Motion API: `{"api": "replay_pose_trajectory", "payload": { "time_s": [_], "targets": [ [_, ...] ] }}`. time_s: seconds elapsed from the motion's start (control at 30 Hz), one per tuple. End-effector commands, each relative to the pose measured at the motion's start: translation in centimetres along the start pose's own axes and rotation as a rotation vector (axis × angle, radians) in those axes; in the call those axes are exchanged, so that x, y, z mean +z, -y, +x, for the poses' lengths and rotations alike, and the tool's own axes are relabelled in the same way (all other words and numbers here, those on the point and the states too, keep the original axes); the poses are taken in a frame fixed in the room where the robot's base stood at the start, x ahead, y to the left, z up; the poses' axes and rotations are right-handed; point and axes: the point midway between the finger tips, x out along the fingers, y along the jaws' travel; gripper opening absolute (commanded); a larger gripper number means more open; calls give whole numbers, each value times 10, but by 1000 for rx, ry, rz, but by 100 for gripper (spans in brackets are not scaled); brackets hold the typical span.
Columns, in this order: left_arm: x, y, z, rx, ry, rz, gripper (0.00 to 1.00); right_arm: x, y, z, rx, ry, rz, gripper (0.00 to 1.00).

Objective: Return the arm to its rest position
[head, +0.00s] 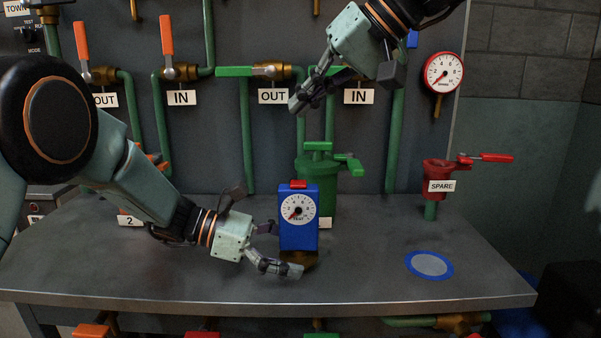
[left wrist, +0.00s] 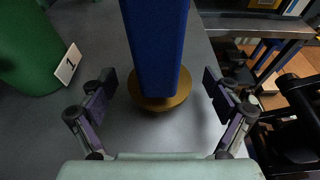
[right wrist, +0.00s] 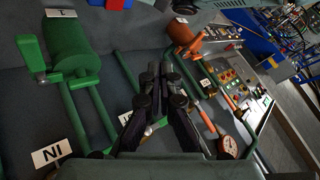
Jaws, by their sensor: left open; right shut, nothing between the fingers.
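My left gripper (head: 279,249) is low over the bench, open, with its fingers on either side of a blue test gauge (head: 299,235). In the left wrist view the gauge's blue body (left wrist: 155,45) and round brass base (left wrist: 160,101) stand upright between the spread fingers, with gaps visible on both sides. My right gripper (head: 297,104) is raised in front of the wall pipes, shut and empty. Its closed fingers (right wrist: 161,78) also show in the right wrist view, pointing away from the camera.
A green canister (head: 318,177) stands close behind the gauge. A red SPARE valve (head: 437,176) stands at the right, behind a blue-ringed disc (head: 410,267) on the bench (head: 370,260). Green-handled valves (head: 235,71) and pipes are near my right gripper. The bench's right front is clear.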

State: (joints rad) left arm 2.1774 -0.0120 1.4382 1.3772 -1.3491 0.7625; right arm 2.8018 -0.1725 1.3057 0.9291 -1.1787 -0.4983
Motion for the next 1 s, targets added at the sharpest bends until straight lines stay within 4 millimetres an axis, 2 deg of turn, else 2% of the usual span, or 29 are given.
{"api": "replay_pose_trajectory", "payload": {
  "time_s": [0.03,0.5,1.0],
  "targets": [
    [0,0,0,0,0,0,89,7,-10,4,-2,9,33,0],
    [0,0,0,0,0,0,89,51,-70,22,-7,26,269,0],
    [0,0,0,0,0,0,89,117,-119,43,-4,67,520,0]
  ]
}}
